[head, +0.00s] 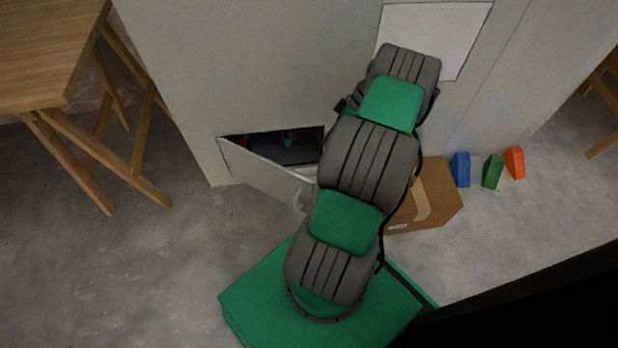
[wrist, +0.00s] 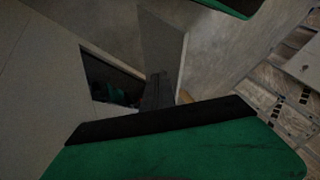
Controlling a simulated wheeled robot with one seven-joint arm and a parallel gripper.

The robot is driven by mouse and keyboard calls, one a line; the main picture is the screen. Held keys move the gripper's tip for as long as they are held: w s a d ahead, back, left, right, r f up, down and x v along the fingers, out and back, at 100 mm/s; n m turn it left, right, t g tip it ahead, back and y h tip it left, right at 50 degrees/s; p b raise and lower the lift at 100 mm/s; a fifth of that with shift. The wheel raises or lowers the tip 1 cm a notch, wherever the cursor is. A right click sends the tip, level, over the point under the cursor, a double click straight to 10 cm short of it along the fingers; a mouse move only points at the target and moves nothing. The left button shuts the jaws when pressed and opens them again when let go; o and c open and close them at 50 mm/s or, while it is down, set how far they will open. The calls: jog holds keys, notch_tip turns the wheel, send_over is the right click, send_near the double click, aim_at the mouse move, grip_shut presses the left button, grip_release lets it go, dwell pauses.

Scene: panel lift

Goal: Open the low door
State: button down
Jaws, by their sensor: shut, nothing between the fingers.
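The low door (head: 262,174) is a pale grey panel at the foot of the grey wall unit. It stands partly open, swung outward from the left side of a dark low opening (head: 300,150). In the wrist view the door (wrist: 163,45) stands out from the unit beside the dark opening (wrist: 98,72). My gripper (wrist: 157,92) is shut and empty, its dark fingers close to the door by the opening. I cannot tell whether they touch the door. In the head view my arm hides the gripper and the right part of the opening.
A cardboard box (head: 435,197) stands on the floor right of my arm. Blue (head: 460,169), green (head: 493,171) and orange (head: 514,162) blocks stand beyond it. A wooden table (head: 45,50) is at the left. The floor left of the door is clear.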

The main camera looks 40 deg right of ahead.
jog(key=a+f+b, duration=0.5)
jog(key=a+f, duration=0.3)
jog(key=a, duration=0.1)
jog(key=shift+w, duration=0.2)
jog(key=shift+a, duration=0.1)
